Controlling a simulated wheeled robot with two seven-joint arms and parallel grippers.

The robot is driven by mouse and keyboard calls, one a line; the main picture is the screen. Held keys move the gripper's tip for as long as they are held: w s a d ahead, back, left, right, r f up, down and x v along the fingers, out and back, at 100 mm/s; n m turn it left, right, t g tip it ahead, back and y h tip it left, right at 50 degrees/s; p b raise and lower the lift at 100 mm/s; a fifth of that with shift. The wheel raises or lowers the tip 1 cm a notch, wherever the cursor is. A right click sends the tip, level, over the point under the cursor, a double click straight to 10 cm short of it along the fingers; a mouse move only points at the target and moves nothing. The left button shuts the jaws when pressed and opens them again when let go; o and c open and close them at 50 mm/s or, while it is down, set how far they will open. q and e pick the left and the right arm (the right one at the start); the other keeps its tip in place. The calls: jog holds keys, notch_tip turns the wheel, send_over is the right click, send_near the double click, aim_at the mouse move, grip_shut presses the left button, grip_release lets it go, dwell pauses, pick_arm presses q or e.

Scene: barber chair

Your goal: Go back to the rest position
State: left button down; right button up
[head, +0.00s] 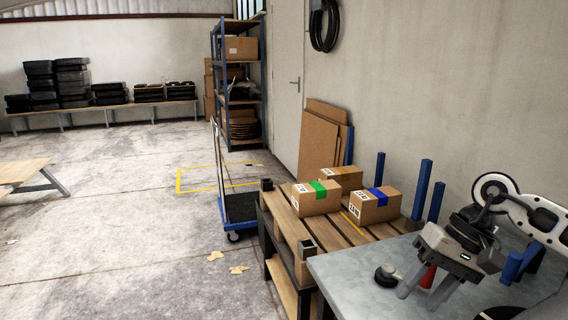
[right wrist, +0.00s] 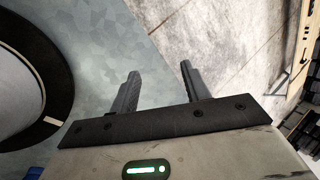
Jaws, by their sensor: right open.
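My right gripper (head: 418,297) is at the lower right of the head view, above the grey metal table (head: 345,270). Its two fingers are apart with nothing between them. The right wrist view shows the same open, empty fingers (right wrist: 160,72), with the table's edge and the concrete floor beyond them. A small dark round object (head: 386,275) sits on the table just left of the fingers in the head view. My left gripper is in neither view.
A wooden pallet table (head: 340,232) beside the metal table bears three cardboard boxes (head: 316,198). Blue posts (head: 422,188) stand along the wall side. A blue trolley (head: 240,215) stands beyond. Open floor (head: 130,250) lies to the left.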

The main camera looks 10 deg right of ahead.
jog(key=a+r+m+t+y+p, duration=0.3)
jog(key=a+m+t+y, duration=0.7)
jog(key=a+m, duration=1.25)
jog(key=d+f+m+t+h, duration=0.2)
jog(key=f+m+h, duration=0.1)
jog(key=m, duration=0.8)
jog(key=s+d+f+m+t+h+p, duration=0.15)
jog(key=f+m+h, duration=0.25)
jog(key=m, duration=0.6)
jog(key=w+d+f+m+t+h, duration=0.1)
jog(key=f+m+t+h, duration=0.15)
jog(key=m, duration=0.85)
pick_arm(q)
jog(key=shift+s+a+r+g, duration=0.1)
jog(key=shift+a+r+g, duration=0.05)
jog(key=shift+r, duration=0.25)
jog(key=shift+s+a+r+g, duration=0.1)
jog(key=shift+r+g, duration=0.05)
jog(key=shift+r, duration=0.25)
pick_arm(e)
jog(key=s+a+f+m+g+h, duration=0.1)
jog(key=s+f+m+g+h, duration=0.1)
jog(key=s+f+m+g, duration=0.3)
jog(key=s+f+m, duration=0.4)
jog(key=m, duration=0.3)
jog(key=shift+f+g+h, duration=0.35)
jog(key=shift+g, duration=0.05)
